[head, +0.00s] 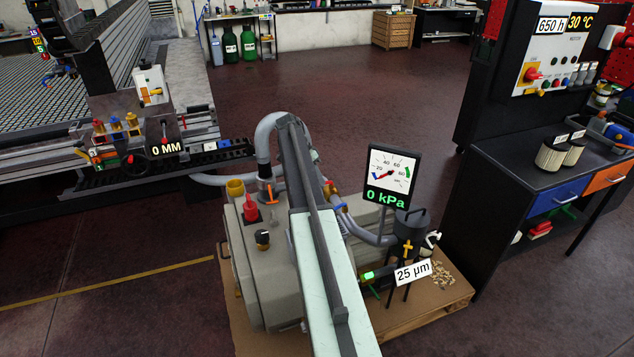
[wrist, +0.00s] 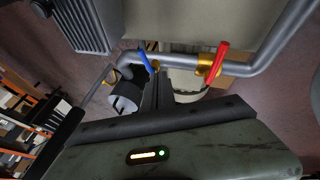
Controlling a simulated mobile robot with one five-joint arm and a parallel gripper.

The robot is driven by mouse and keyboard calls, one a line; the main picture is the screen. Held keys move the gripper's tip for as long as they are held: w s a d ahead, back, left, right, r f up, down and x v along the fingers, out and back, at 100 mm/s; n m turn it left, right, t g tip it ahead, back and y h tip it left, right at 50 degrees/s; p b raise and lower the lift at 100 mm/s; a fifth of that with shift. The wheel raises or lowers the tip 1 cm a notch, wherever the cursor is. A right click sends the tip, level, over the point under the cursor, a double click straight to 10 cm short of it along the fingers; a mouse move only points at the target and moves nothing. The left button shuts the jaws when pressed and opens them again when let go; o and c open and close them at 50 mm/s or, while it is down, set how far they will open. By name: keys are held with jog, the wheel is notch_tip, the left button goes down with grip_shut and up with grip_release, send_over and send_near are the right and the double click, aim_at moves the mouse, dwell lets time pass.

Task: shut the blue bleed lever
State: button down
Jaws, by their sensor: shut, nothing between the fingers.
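The blue bleed lever (wrist: 146,62) is on a grey pipe in the wrist view. It stands tilted across the pipe beside a brass fitting (wrist: 155,65). A red lever (wrist: 218,62) sits on a brass valve (wrist: 205,67) further right on the same pipe. My gripper (wrist: 158,74) is shut and empty. Its dark fingertips appear close to the blue lever's lower end, just right of it; I cannot tell whether they touch. In the head view a small blue part (head: 341,208) shows on the pipework right of my arm, and my arm hides the gripper.
The grey pump (head: 265,275) stands on a wooden pallet (head: 440,310). A gauge reading 0 kPa (head: 388,175) and a dark filter with a 25 µm label (head: 412,272) stand right of my arm. A black bench (head: 500,150) is further right. Open floor (head: 330,100) lies behind.

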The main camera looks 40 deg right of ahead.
jog(key=s+d+f+b, duration=0.1)
jog(key=s+f+b, duration=0.4)
jog(key=f, duration=0.2)
jog(key=shift+s+d+f+b, duration=0.15)
jog(key=shift+s+b, duration=0.05)
jog(key=shift+b, duration=0.2)
jog(key=shift+w, duration=0.1)
